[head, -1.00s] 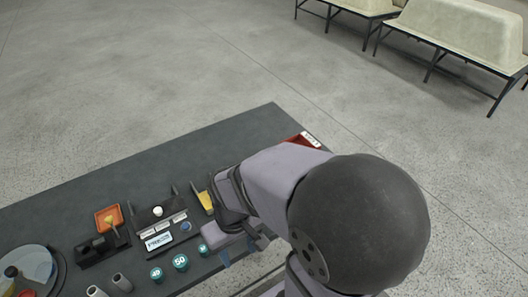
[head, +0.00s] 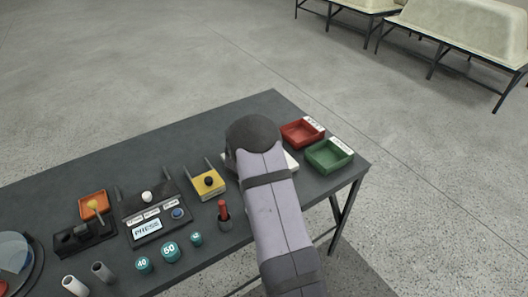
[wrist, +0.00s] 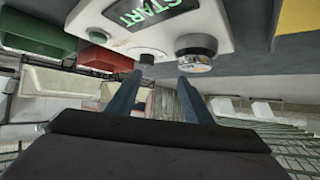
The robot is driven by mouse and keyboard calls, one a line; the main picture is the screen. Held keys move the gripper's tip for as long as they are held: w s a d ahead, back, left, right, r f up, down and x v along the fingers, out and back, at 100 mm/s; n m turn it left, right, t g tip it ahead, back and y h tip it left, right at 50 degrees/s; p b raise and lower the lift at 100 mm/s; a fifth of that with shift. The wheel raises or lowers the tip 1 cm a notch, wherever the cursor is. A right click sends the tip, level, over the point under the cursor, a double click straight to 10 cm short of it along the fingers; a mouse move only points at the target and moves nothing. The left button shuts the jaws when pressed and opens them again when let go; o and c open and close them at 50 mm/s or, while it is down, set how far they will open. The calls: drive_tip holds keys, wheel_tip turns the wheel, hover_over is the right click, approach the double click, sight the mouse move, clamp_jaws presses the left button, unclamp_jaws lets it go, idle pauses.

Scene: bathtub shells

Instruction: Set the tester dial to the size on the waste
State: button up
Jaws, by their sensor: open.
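A white device, likely the tester (wrist: 222,18), fills the top of the wrist view with a dark screen (wrist: 150,8) reading "START". A round knob with a shiny silver face (wrist: 196,60) sticks out of its front, with a smaller dark-tipped part (wrist: 148,55) beside it. My gripper (wrist: 160,76) is open and empty; its two blue fingers point toward the device's front, just short of the knob. In the head view, my arm hides the gripper and most of the device. Teal round pieces marked 40 (head: 143,264) and 50 (head: 169,250) stand at the table's front; a smaller one (head: 196,239) is unreadable.
A red tray (head: 301,134) and a green tray (head: 330,156) stand at the table's right end. Left of my arm are a yellow block (head: 208,187), a red-topped piece (head: 223,210) and a black panel with a "PRESS" screen (head: 147,229). The table's back strip is clear.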

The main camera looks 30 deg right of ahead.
drive_tip(key=shift+m+h, duration=0.4)
drive_tip(key=shift+h, duration=0.4)
drive_tip(key=d, duration=0.1)
drive_tip(key=d+f+b, duration=0.1)
drive_tip(key=d+f, duration=0.1)
drive_tip(key=shift+w+d+f, duration=0.1)
drive_tip(key=shift+w+f, duration=0.15)
drive_tip(key=shift+w+d+h+b, duration=0.25)
drive_tip(key=shift+d+h+b, duration=0.1)
drive_tip(key=shift+h, duration=0.05)
drive_tip(key=shift+d, duration=0.1)
drive_tip(key=shift+p+x, duration=0.9)
drive_tip(key=shift+x, duration=2.6)
drive_tip(key=shift+w, duration=0.15)
drive_tip(key=c, duration=1.1)
